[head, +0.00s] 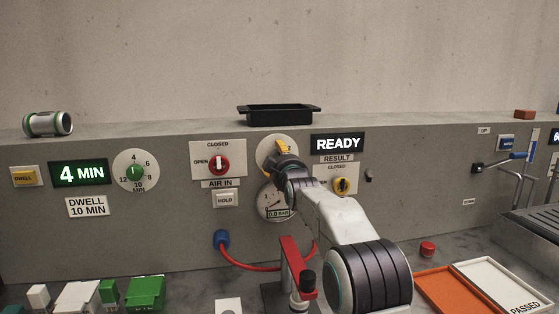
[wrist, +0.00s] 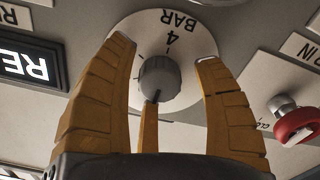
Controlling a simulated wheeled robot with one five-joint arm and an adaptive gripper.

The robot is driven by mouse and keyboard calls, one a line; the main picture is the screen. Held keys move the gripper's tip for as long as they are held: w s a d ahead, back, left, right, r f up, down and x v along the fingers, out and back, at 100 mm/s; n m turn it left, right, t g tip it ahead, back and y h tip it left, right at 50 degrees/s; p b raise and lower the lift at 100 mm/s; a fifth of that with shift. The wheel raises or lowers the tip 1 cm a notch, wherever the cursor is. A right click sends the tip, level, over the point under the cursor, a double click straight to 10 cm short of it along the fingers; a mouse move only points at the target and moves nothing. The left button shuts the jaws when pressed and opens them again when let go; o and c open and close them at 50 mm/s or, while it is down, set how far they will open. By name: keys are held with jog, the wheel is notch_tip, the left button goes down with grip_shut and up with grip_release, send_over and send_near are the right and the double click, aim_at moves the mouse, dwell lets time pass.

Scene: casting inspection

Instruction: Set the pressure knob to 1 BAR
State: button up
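The pressure knob (wrist: 160,77) is a grey round knob on a white dial (wrist: 143,24) in the wrist view. The dial shows "4" and "BAR" upside down; its other marks are hidden or unreadable. A narrow pointer on the knob faces the bottom of the wrist picture. My gripper (wrist: 163,50) is open, with one yellow finger on each side of the knob and visible gaps to it.
A red-handled AIR IN valve (head: 219,164) sits left of the dial, a lit READY display (head: 338,143) to its right. A black tray (head: 279,115) stands on the ledge above. A red hose (head: 250,266) runs below.

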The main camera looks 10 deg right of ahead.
jog(key=shift+s+r, duration=0.15)
jog(key=shift+s, duration=0.05)
jog(key=shift+s, duration=5.85)
jog(key=s+f+m+g+p, duration=0.1)
jog(key=s+f+g, duration=0.1)
jog(key=s, duration=0.4)
jog(key=s+f+m+g+p, duration=0.1)
jog(key=s+f+g+p, duration=0.1)
jog(key=s, duration=0.4)
jog(key=s+f+m+g+p, duration=0.1)
jog(key=s+f+g+p, duration=0.1)
jog(key=s, duration=0.5)
jog(key=shift+f+g, duration=0.8)
jog(key=shift+f, duration=0.15)
jog(key=s+f+m+g+p, duration=0.1)
jog(key=s+f+g, duration=0.1)
jog(key=s, duration=0.5)
jog(key=s+f+m+g+p, duration=0.1)
jog(key=s+f+g, duration=0.1)
jog(key=s, duration=0.6)
jog(key=s+f+m+g+p, duration=0.1)
jog(key=s+f+g, duration=0.2)
jog(key=s, duration=0.5)
jog(key=shift+f, duration=0.65)
jog(key=shift+w, duration=0.1)
